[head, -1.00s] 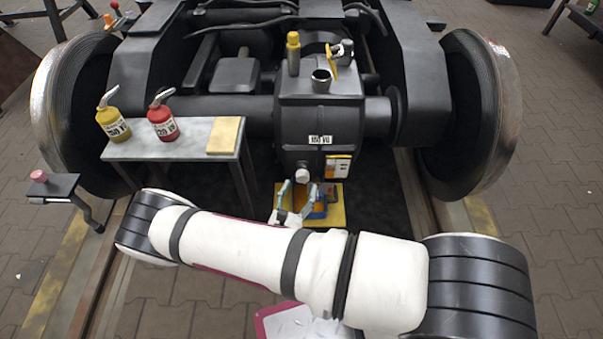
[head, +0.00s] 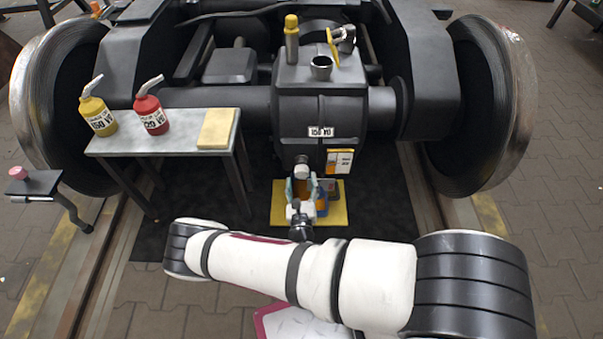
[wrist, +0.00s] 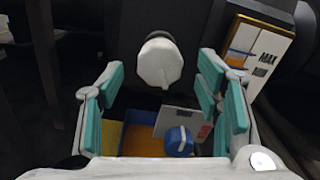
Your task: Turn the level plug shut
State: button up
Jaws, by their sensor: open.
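The level plug (head: 302,168) is a pale round knob low on the front of the dark gearbox housing (head: 320,105). In the wrist view the level plug (wrist: 160,62) sits upper centre, facing me. My gripper (head: 301,186) is just below and in front of it in the head view. In the wrist view the teal-padded fingers of my gripper (wrist: 162,80) are spread wide, one on each side of the plug, with visible gaps and nothing between the pads. I cannot tell how far the plug is screwed in.
A blue tray (wrist: 137,138) with orange inside and a blue-capped object (wrist: 180,142) sit below, on a yellow mat (head: 335,213). A MAX label (wrist: 258,55) is right of the plug. A side table (head: 180,142) holds yellow (head: 97,112) and red (head: 150,110) cans.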

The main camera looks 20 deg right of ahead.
aim_at(302, 175)
jog(key=shift+b+x, duration=0.75)
jog(key=shift+x, duration=1.8)
jog(key=c, duration=1.2)
